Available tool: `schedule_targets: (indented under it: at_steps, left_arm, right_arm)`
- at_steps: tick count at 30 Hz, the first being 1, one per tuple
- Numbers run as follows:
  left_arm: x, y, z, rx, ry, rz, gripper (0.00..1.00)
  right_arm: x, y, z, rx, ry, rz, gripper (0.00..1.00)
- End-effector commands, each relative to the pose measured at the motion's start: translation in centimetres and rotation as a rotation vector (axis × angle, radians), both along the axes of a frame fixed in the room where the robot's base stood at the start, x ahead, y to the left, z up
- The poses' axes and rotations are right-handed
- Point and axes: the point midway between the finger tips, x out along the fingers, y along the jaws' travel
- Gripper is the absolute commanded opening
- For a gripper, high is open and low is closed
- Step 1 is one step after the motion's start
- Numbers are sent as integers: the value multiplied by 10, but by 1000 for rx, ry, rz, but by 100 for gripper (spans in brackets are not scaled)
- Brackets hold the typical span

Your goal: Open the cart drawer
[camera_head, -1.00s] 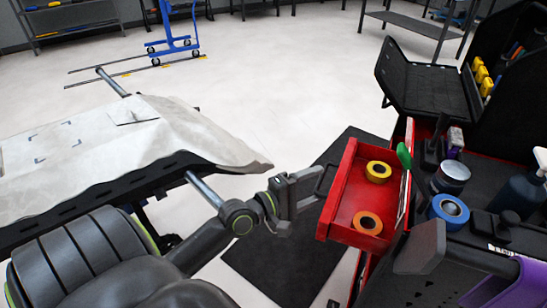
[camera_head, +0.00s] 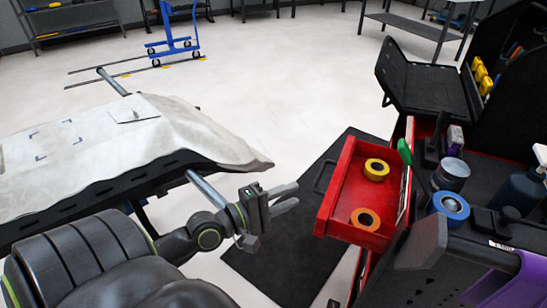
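The red cart drawer (camera_head: 341,211) is pulled out from the cart (camera_head: 424,285) towards the left. A yellow tape roll (camera_head: 376,169) and an orange tape roll (camera_head: 366,220) lie in it. The dark drawer handle (camera_head: 322,178) is on its left front face. My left gripper (camera_head: 292,197) is to the left of the drawer, apart from the handle. Its two fingers are spread and nothing is between them.
The cart top holds a blue tape roll (camera_head: 451,206), a grey roll (camera_head: 451,174) and a dark spray bottle (camera_head: 518,190). A dark mat (camera_head: 283,248) lies on the floor below. A covered panel (camera_head: 95,140) stands at left.

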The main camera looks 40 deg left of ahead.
Motion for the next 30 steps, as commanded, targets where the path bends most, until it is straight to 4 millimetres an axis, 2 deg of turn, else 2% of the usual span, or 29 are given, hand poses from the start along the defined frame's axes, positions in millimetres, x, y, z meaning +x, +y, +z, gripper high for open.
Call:
schedule_targets:
  at_steps: [15,29,30]
  left_arm:
    - [-31,11,-5,2,2,-1,32]
    - [-32,11,-4,0,2,0,32]
    - [-32,11,-4,1,2,0,26]
  right_arm:
    - [0,0,-9,0,0,0,51]
    - [0,0,-8,0,0,0,51]
    - [0,0,-8,0,0,0,51]
